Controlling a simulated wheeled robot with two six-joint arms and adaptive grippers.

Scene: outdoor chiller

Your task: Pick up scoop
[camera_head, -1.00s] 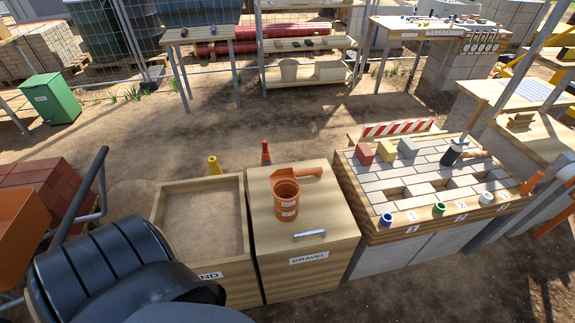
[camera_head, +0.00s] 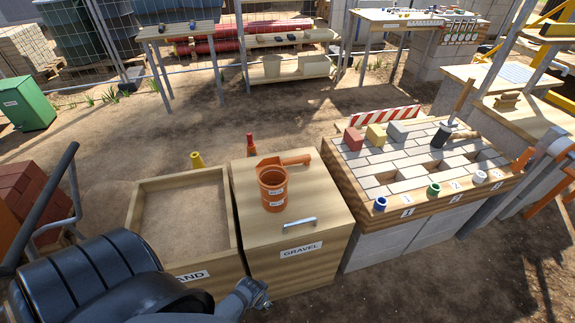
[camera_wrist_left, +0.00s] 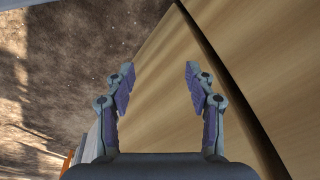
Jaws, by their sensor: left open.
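An orange scoop (camera_head: 295,160) lies on the wooden lid of the gravel box (camera_head: 315,215), its handle pointing right. An orange labelled cup (camera_head: 272,190) stands in front of it and hides part of it. My left gripper (camera_head: 258,294) is low at the front, near the front edges of the sand and gravel boxes, well short of the scoop. In the left wrist view my left gripper (camera_wrist_left: 159,75) is open, with nothing between its fingers and pale wood planks beyond. The scoop is not in that view. My right gripper is not in view.
The open sand box (camera_head: 185,220) is left of the gravel box, which has a metal lid handle (camera_head: 300,224). A paver table (camera_head: 415,165) with coloured blocks, a mallet and several small cups stands right. Two small cones stand behind the boxes. The space above the lid is clear.

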